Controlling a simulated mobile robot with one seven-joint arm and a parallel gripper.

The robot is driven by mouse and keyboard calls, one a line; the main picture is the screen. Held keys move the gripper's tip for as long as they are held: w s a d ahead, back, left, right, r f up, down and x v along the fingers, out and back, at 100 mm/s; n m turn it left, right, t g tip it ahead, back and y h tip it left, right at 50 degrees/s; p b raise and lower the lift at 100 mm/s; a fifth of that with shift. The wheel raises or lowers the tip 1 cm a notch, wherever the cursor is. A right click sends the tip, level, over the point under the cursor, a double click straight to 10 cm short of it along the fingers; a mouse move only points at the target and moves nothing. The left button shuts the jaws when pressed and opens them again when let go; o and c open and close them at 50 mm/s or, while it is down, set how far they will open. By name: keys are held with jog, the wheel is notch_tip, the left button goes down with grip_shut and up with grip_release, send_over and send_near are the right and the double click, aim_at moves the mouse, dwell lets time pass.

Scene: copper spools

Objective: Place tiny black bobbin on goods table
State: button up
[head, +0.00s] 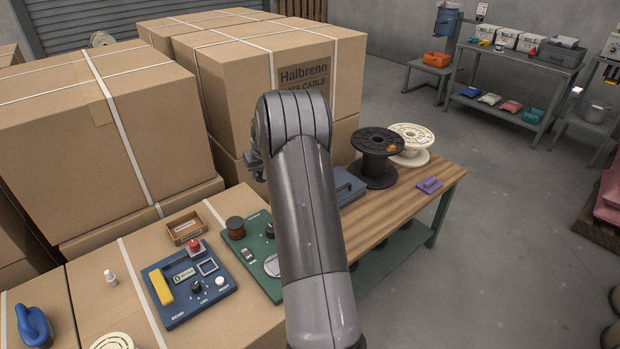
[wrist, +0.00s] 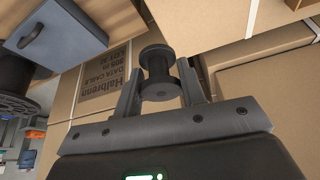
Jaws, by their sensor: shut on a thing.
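The tiny black bobbin (wrist: 158,64) is between the two fingers of my gripper (wrist: 159,78) in the wrist view. The fingers are shut on it, one on each side, and its round end faces the camera. In the head view my arm hides the bobbin and most of the gripper; only a bit of the gripper (head: 255,165) shows left of the arm, in front of the cartons. A wooden-topped table (head: 400,205) with green legs stands right of my arm. It bears a large black spool (head: 376,160), a cream spool (head: 412,140), a purple item (head: 429,185) and a blue-grey box (head: 347,188).
Large strapped cartons (head: 100,130) fill the left and back. A blue control panel (head: 188,285), a green panel (head: 245,255) and a small wooden tray (head: 186,228) lie on a low carton in front. The table's front right has bare wood. Open floor (head: 480,220) lies beyond it.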

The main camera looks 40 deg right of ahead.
jog(key=s+d+f+m+g+h, duration=0.1)
jog(key=s+d+f+m, duration=0.2)
jog(key=s+d+f, duration=0.6)
jog(key=s+d+f+m+h, duration=0.1)
jog(key=s+d+f+m, duration=0.2)
jog(key=s+d, duration=0.7)
jog(key=s+d+f+m+g+h, duration=0.1)
jog(key=s+d+f+m, duration=0.35)
jog(key=s, duration=0.85)
jog(key=n, duration=0.2)
send_over(349, 240)
jog(key=a, duration=0.1)
jog(key=f, duration=0.5)
jog(key=s+f, duration=0.1)
jog(key=f, duration=0.2)
jog(key=shift+a+f, duration=0.15)
jog(key=shift+w+f, duration=0.1)
jog(key=shift+f, duration=1.9)
jog(key=o, duration=1)
jog(key=shift+f, duration=0.1)
